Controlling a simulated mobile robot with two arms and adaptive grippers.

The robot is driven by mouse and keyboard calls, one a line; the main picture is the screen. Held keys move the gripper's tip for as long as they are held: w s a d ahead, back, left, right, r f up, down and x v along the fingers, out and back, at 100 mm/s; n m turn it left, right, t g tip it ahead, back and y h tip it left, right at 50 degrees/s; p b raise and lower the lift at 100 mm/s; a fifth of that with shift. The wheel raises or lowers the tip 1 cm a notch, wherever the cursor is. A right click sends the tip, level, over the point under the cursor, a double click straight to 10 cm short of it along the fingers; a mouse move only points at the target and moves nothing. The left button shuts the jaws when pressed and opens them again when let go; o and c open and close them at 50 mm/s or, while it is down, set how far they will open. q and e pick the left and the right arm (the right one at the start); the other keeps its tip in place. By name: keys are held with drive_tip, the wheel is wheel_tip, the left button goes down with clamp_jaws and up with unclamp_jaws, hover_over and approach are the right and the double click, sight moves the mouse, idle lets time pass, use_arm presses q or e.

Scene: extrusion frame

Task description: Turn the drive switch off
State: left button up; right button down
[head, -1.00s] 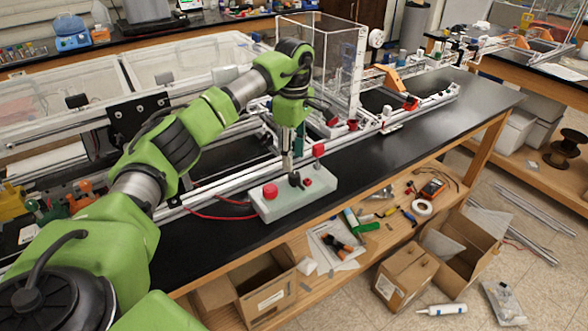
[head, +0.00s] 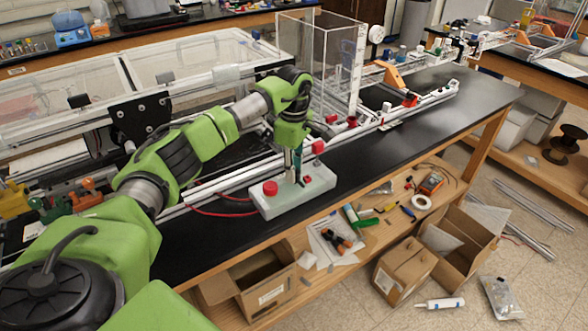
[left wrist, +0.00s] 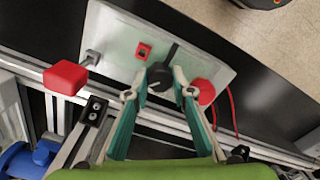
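A pale control box (head: 325,182) stands on the black bench top; it also shows in the left wrist view (left wrist: 118,40). It carries a black rotary switch (left wrist: 160,77) with a lever pointing up and right, a small red rocker (left wrist: 143,50) and a round red button (left wrist: 203,91). I can read no labels. My left gripper (head: 297,178) points down at the box. In the left wrist view, its teal fingertips (left wrist: 161,85) are parted, one on each side of the black switch, with narrow gaps visible. Contact is unclear. My right gripper is not in view.
A red block (left wrist: 66,78) on a metal rod stands close to my left gripper. White rails (head: 225,178) run behind the box, with a clear acrylic tank (head: 335,55) beyond. The bench top to the right (head: 435,115) is clear.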

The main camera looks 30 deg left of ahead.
use_arm(q)
drive_tip(key=shift+n, duration=0.3)
drive_tip(key=n, duration=0.3)
drive_tip(key=shift+n, duration=0.4)
drive_tip(key=n, duration=0.9)
drive_tip(key=shift+r, duration=0.1)
drive_tip(key=n, duration=0.4)
drive_tip(key=shift+p, duration=0.3)
drive_tip(key=shift+n, duration=0.4)
drive_tip(key=o, duration=1.1)
